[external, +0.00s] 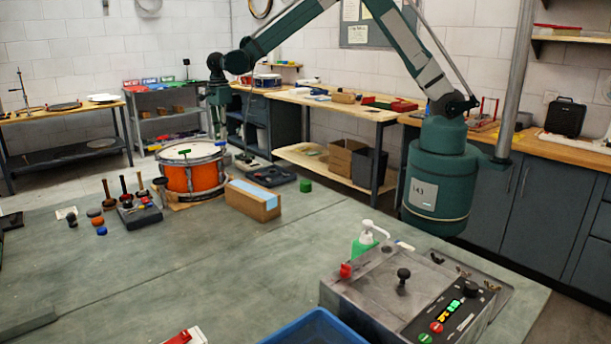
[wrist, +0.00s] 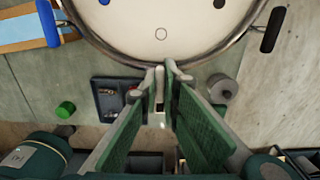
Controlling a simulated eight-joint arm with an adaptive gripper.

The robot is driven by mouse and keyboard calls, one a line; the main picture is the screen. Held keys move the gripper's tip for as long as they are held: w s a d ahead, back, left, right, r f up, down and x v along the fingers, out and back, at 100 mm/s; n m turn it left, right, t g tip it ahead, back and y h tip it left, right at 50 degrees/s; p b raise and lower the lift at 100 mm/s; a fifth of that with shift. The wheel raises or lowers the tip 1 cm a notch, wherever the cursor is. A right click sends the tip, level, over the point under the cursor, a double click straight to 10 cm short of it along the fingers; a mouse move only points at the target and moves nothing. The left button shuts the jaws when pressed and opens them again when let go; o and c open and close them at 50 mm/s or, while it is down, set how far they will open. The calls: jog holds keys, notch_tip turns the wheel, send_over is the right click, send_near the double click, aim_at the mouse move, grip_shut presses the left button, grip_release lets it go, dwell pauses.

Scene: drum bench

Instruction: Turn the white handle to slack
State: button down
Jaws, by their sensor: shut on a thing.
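An orange drum (external: 192,178) with a pale head stands on the bench in the external view. Its head (wrist: 165,18) and metal rim fill the top of the wrist view. My gripper (wrist: 165,74) is at the near rim, its green fingers shut on the white handle (wrist: 159,84), which shows only as a pale sliver between them. The handle's exact angle is hidden. A blue handle (wrist: 48,22) and a black handle (wrist: 271,30) sit on the rim to either side. In the external view my gripper (external: 219,128) reaches down at the drum's far right side.
A cardboard box with a blue top (external: 252,199) stands beside the drum. A dark tray (wrist: 118,98), a green cylinder (wrist: 65,109) and a grey roll (wrist: 222,88) lie near the gripper. Mallets (external: 125,190) stand left. The bench's middle is clear.

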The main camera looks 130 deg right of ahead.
jog(key=shift+n, duration=0.4)
